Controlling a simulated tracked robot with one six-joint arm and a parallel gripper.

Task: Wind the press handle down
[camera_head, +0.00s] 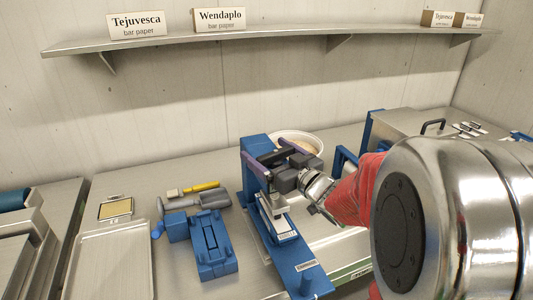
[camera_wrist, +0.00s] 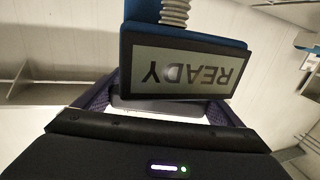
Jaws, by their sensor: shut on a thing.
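The blue press (camera_head: 257,146) stands on the steel worktop in the middle of the head view, its base plate (camera_head: 303,272) running towards the front. My gripper (camera_head: 268,153) is at the top of the press, its purple fingers either side of the press handle and shut on it. The handle is mostly hidden by the fingers in the head view. In the wrist view the press display (camera_wrist: 187,66) reads READY, upside down, below a ribbed metal column (camera_wrist: 174,12).
A white bowl (camera_head: 304,140) stands behind the press. A steel tray (camera_head: 111,262) is further left. A wall shelf (camera_head: 270,38) holds labelled paper boxes.

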